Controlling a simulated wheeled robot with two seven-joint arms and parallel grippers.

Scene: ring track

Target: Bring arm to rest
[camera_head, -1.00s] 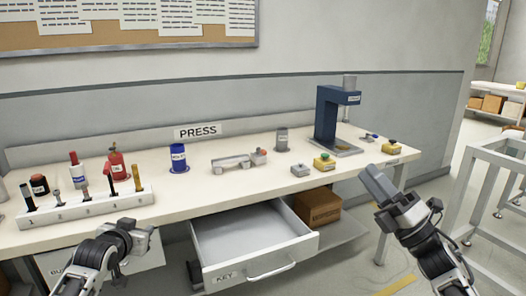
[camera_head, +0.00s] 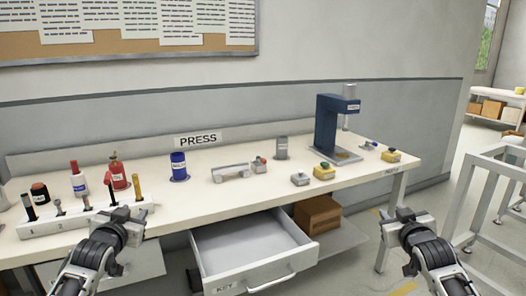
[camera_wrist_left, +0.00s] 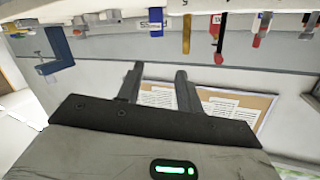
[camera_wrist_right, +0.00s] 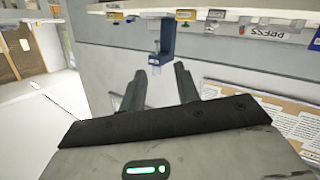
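My left gripper (camera_head: 128,214) is raised in front of the left part of the workbench, beside the tool rack. In the left wrist view its two fingers (camera_wrist_left: 160,84) stand apart with nothing between them. My right gripper (camera_head: 403,215) is raised in front of the bench's right end, clear of the bench. In the right wrist view its fingers (camera_wrist_right: 160,82) are also apart and empty. Both forearms come up from the bottom edge of the head view.
The workbench (camera_head: 220,203) carries a tool rack (camera_head: 80,222), a blue bottle (camera_head: 179,168), a grey fixture (camera_head: 231,171) and a blue press (camera_head: 326,125). An open drawer (camera_head: 255,272) juts out between my arms. A metal frame (camera_head: 490,195) stands at the right.

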